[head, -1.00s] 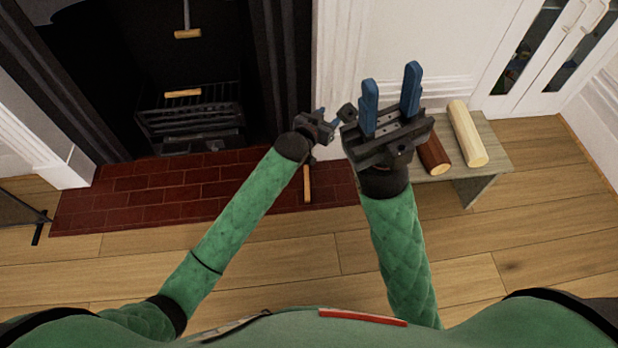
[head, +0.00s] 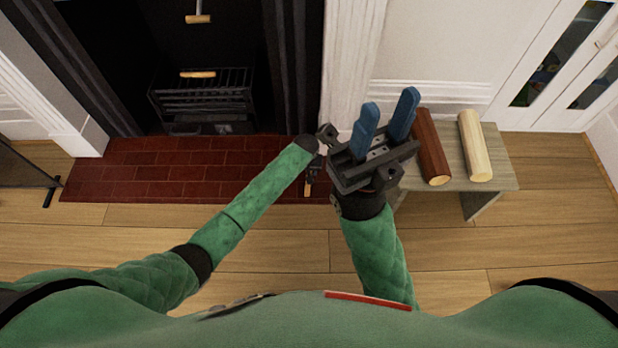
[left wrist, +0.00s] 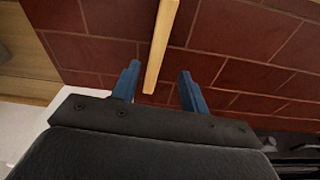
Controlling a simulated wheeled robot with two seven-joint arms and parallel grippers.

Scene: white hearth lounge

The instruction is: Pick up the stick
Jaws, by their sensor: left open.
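The stick is a thin pale wooden bar (left wrist: 163,40) in the left wrist view, running from the top edge down to between the fingers of my left gripper (left wrist: 159,69). The left gripper is open, with a gap on both sides of the stick; its depth between the fingers is hard to judge. In the head view a short wooden piece (head: 308,187), apparently the stick, shows just below my left wrist, over the brick hearth; the left fingers are mostly hidden there. My right gripper (head: 390,102) is open and empty, blue fingers apart, in front of the bench.
A brown log (head: 432,150) and a pale log (head: 475,148) lie on a low grey bench (head: 503,165) at right. The red brick hearth (head: 140,180) fronts a dark fireplace with a metal grate (head: 205,100). Two wooden bars show in the fireplace. The wooden floor (head: 480,255) is clear.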

